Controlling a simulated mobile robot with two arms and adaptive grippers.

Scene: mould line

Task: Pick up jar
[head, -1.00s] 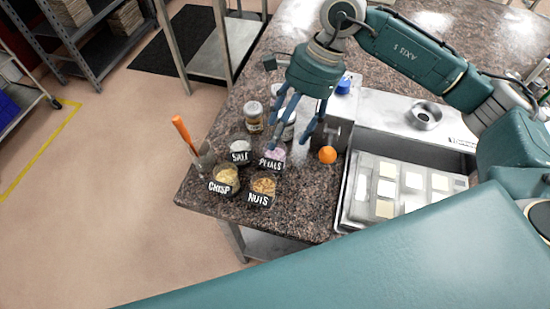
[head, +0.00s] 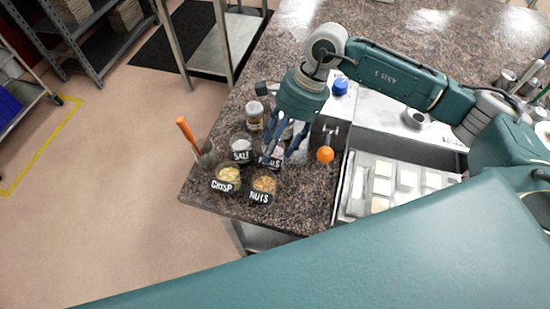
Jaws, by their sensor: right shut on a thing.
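My right gripper (head: 279,157) reaches down over the granite counter, its fingers on either side of the jar labelled PETALS (head: 277,152). It is shut on this jar of pink petals, and one finger covers part of the label. The jar stands among similar open jars: SALT (head: 241,147) to its left, NUTS (head: 263,188) in front and CRISP (head: 227,179) at front left. Whether the petals jar touches the counter is hard to tell. My left gripper is not in view.
A lidded jar (head: 254,114) stands behind the salt. An orange-handled tool (head: 186,132) stands in a holder at the counter's left edge. An orange ball (head: 325,155) on a metal device is close right of the gripper. A mould tray (head: 382,183) lies further right.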

